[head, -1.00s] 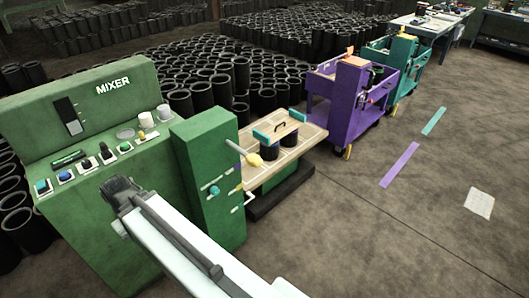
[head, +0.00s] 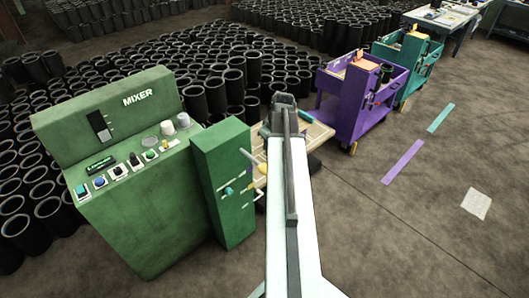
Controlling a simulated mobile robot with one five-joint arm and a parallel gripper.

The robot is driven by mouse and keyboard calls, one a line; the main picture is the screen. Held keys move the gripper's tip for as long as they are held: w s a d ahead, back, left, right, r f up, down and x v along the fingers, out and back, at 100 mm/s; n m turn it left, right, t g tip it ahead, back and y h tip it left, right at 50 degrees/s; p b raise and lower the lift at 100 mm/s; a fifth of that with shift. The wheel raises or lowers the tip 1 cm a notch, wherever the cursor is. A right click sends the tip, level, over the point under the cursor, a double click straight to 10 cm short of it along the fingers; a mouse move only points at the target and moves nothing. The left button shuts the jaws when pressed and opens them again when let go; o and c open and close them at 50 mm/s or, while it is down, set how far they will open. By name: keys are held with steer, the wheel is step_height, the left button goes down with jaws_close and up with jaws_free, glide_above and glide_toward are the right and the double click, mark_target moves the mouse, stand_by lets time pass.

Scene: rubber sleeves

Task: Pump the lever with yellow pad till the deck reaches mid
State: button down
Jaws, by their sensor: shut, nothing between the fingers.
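The lever (head: 248,157) is a pale rod on the green cabinet (head: 222,182), slanting down to the right. Its yellow pad (head: 262,168) shows just left of my arm, and part of it may be hidden. The deck (head: 319,133) is a pale wooden top right of the cabinet. My arm covers most of it and what stands on it, so its height is hard to judge. My gripper (head: 284,98) is shut and empty. In the picture it lies above and right of the pad, over the deck's far side; I cannot tell the gap in depth.
A second small lever with a white tip (head: 258,195) and a teal knob (head: 228,190) are lower on the cabinet. The green mixer console (head: 150,215) stands left. A purple cart (head: 340,97) and a teal cart (head: 407,62) stand behind right. The floor at right is open.

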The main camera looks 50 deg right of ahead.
mark_target(264, 167)
steer(key=shift+s+d+r, duration=0.1)
steer(key=shift+s+d, duration=0.15)
steer(key=shift+d, duration=0.2)
steer(key=b+x, duration=0.9)
steer(key=s+b+x, duration=0.1)
steer(key=b+x, duration=0.4)
